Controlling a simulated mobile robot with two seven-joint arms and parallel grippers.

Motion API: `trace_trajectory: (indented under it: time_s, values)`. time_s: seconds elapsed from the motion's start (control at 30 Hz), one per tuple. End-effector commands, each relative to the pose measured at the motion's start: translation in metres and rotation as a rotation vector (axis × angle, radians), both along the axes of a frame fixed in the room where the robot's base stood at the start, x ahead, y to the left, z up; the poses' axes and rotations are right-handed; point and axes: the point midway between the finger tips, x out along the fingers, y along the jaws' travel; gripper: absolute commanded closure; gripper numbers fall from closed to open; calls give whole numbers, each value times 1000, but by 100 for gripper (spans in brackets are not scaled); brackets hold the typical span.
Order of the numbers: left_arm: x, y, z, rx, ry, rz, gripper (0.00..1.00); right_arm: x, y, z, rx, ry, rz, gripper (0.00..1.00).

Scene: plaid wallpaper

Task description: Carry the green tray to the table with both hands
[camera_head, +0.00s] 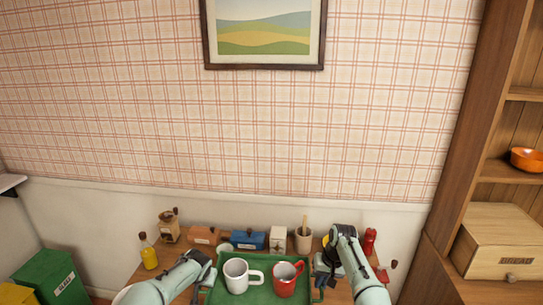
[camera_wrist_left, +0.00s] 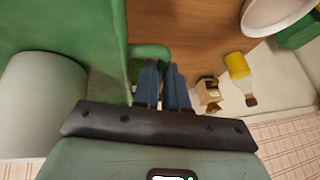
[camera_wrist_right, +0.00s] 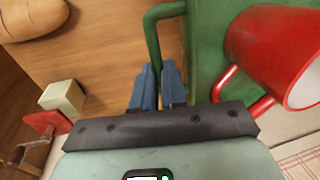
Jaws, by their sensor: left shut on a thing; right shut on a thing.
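The green tray (camera_head: 262,294) is at the bottom middle of the head view, over the wooden table (camera_head: 185,251). A white mug (camera_head: 238,277) and a red mug (camera_head: 284,280) stand on it. My left gripper (camera_head: 208,274) is shut on the tray's left handle (camera_wrist_left: 150,50). My right gripper (camera_head: 326,264) is shut on the tray's right handle (camera_wrist_right: 153,30). The red mug (camera_wrist_right: 275,50) also shows in the right wrist view. The tray's near edge is out of view. I cannot tell whether its underside touches the table.
Along the table's back stand a yellow bottle (camera_head: 148,252), a wooden grinder (camera_head: 169,226), a blue box (camera_head: 248,240), and a utensil pot (camera_head: 303,240). A bread loaf (camera_wrist_right: 32,18) lies right of the tray. A wooden shelf (camera_head: 440,240) rises at the right.

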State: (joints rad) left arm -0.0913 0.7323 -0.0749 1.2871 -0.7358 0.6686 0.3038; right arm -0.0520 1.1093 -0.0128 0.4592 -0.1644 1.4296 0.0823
Motion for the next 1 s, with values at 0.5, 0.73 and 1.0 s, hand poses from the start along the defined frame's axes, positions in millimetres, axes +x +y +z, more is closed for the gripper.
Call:
trace_trajectory:
  time_s: [0.5,0.73,1.0]
  values:
    - [-4,-1,13,0,-5,-1,100,-4,1,14,2,-5,1,100]
    - [-13,-1,24,0,-4,-1,100,-13,1,25,2,-6,0,100]
    - [-28,-1,45,-1,-6,-2,100,-29,1,46,2,-6,1,100]
